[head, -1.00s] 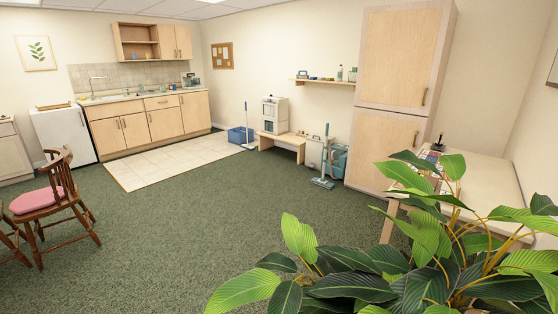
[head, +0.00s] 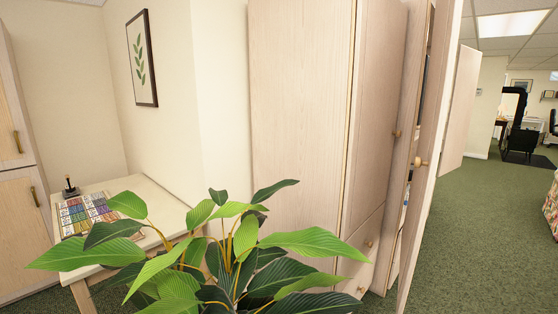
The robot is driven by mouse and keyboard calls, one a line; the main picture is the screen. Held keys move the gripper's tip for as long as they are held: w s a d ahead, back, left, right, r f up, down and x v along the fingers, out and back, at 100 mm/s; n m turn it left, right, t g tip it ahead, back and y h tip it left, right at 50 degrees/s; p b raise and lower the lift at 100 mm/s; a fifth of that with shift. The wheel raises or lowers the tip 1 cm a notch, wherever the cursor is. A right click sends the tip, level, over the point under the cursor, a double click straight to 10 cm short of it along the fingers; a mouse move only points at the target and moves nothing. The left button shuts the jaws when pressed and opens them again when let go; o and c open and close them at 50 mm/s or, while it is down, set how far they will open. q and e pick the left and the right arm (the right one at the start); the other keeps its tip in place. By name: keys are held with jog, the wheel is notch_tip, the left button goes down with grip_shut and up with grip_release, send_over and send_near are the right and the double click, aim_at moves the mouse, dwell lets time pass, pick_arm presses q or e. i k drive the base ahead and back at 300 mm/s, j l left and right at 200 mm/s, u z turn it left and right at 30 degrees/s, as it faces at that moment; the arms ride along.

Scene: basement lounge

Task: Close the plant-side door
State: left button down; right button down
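A tall pale wood cabinet (head: 300,120) stands just behind and to the right of the plant (head: 225,250). Its front is seen at a steep slant. A narrow door (head: 432,150) with a round knob stands open, nearly edge-on to me, and is the open door nearer the plant. A dark gap with parts of the inside shows beside it. A second pale door panel (head: 459,110) stands out farther back. The front panel next to the plant, with its own knob (head: 397,135), looks flush. Neither of my grippers is in view.
The plant's leaves fill the lower middle, in front of the cabinet. A desk (head: 155,200) with a colourful sheet stands at left. Green carpet (head: 475,230) lies open at right, with a patterned seat (head: 552,205) at the edge and a black stove (head: 518,120) far back.

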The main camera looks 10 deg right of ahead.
aim_at(446, 27)
jog(key=i+j+z, duration=0.1)
jog(key=j+z, duration=0.35)
jog(key=i+j+z, duration=0.1)
jog(key=j+z, duration=0.15)
jog(key=z, duration=0.2)
jog(key=j+z, duration=0.35)
jog(key=z, duration=0.15)
jog(key=j+z, duration=0.45)
jog(key=i+l+u, duration=0.15)
jog(key=l, duration=0.15)
jog(key=i+l+u, duration=0.15)
jog(key=l, duration=0.2)
jog(key=i+l+u, duration=0.15)
jog(key=l, duration=0.2)
jog(key=i+l+u, duration=0.15)
jog(key=l, duration=0.2)
jog(key=l+u, duration=0.15)
jog(key=l, duration=0.2)
